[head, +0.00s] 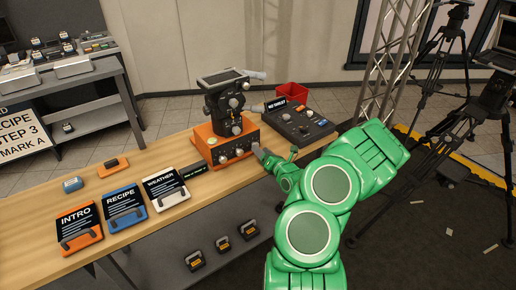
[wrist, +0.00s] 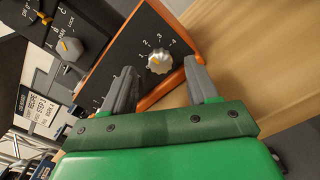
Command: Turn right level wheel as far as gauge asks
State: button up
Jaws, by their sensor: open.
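The orange box (head: 205,139) stands on the wooden table with several level wheels on its dark front panel. In the wrist view, the right-hand wheel (wrist: 158,63) is a ribbed silver knob with a yellowish mark, beside printed numbers 1 to 4. My gripper (head: 258,151) is at the box's right front end. In the wrist view my gripper (wrist: 163,85) is open, its grey fingers on either side of the wheel in the picture; I cannot tell whether they touch it. A small dark display with green marks (head: 194,171) lies left of the box; its reading is too small.
A dark camera (head: 226,100) stands on the box. A black console (head: 298,121) sits to its right, with a red bin (head: 292,91) behind. INTRO (head: 79,226), RECIPE (head: 125,206) and WEATHER (head: 165,188) cards stand at left. A truss and tripods are at right.

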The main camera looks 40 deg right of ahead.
jog(key=shift+w, duration=1.6)
jog(key=c, duration=1)
jog(key=shift+c, duration=0.2)
